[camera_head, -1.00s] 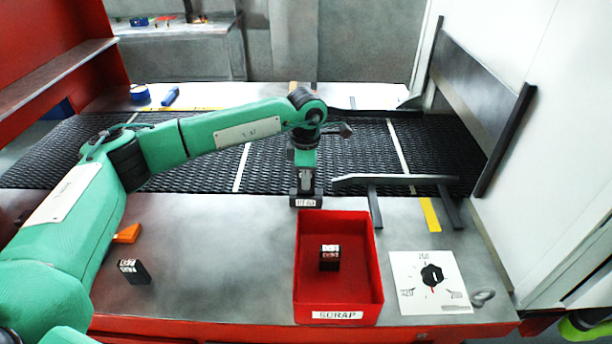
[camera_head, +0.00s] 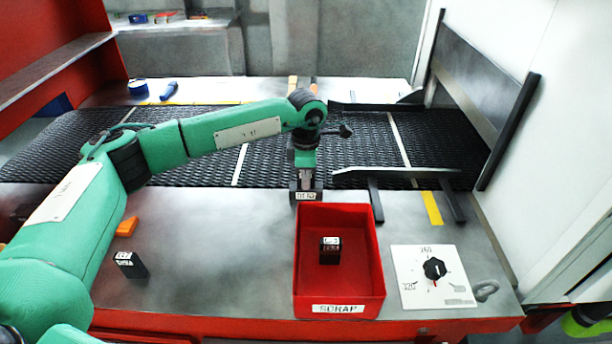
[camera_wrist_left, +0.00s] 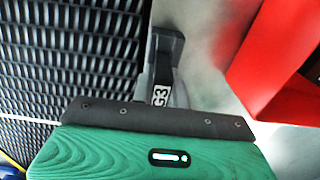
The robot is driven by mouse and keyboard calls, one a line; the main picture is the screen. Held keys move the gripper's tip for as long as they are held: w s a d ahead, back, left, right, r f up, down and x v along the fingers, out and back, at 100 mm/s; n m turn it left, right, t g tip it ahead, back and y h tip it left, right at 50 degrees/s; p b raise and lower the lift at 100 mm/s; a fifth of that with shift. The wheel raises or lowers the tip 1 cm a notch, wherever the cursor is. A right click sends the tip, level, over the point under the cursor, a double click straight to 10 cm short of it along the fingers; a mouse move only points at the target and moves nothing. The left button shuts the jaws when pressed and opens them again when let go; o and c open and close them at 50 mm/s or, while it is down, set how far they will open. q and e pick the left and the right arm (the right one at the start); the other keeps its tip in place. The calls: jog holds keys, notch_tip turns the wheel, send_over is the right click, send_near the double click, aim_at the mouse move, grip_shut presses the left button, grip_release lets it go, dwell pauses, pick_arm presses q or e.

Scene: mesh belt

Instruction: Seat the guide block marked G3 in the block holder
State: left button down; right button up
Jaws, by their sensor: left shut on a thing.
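My left gripper (camera_head: 306,181) points down over the dark block holder (camera_head: 306,196) at the belt's near edge, and is shut on the G3 guide block. In the left wrist view the white G3 label of the guide block (camera_wrist_left: 161,94) shows just beyond my gripper's dark plate. A dark upright part of the holder (camera_wrist_left: 168,42) stands close beyond it. The block is at the holder, but I cannot tell whether it sits fully down in it. The fingertips are mostly hidden. My right gripper is not in view.
A red scrap bin (camera_head: 374,270) with a dark block (camera_head: 330,250) inside stands just in front of the holder. Another dark block (camera_head: 130,264) and an orange piece (camera_head: 126,227) lie at the left. A dial panel (camera_head: 435,285) is at the right. The mesh belt (camera_head: 215,165) runs behind.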

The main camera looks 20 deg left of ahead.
pick_arm(q)
jog(key=c, duration=1.3)
grip_release()
jog(key=shift+r, duration=0.25)
notch_tip(320, 180, up, 13)
jog(key=b, duration=0.2)
jog(key=shift+r+b, duration=0.15)
jog(key=shift+b, duration=0.25)
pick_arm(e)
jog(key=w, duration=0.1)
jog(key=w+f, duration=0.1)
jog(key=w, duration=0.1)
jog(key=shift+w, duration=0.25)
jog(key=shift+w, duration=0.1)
